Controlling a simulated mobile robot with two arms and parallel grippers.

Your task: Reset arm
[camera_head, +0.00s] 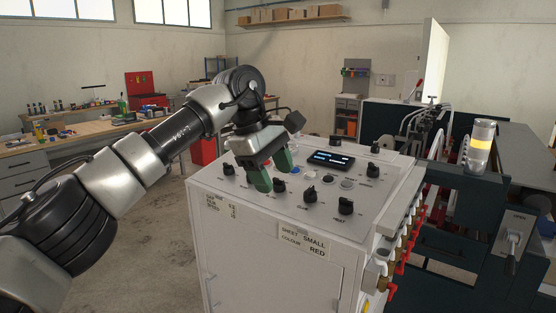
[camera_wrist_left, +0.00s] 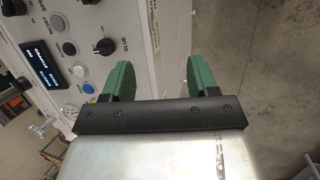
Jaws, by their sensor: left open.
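My left arm comes in from the left in the head view. Its gripper (camera_head: 273,172) hangs over the front left part of the white control cabinet's sloped top (camera_head: 235,190). Its two green fingers are apart with nothing between them. The gripper also shows in the left wrist view (camera_wrist_left: 160,78), with the panel to its left and floor to its right. I cannot tell whether a finger touches a knob. Part of the panel is hidden behind the gripper. My right gripper is not in view.
The panel bears several black knobs (camera_head: 346,206), buttons and a small display (camera_head: 328,160). Red-handled valves (camera_head: 400,268) stick out on the cabinet's right side. A dark machine with a yellow-banded cylinder (camera_head: 480,145) stands at right. A workbench (camera_head: 85,133) stands at back left. Floor is clear between.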

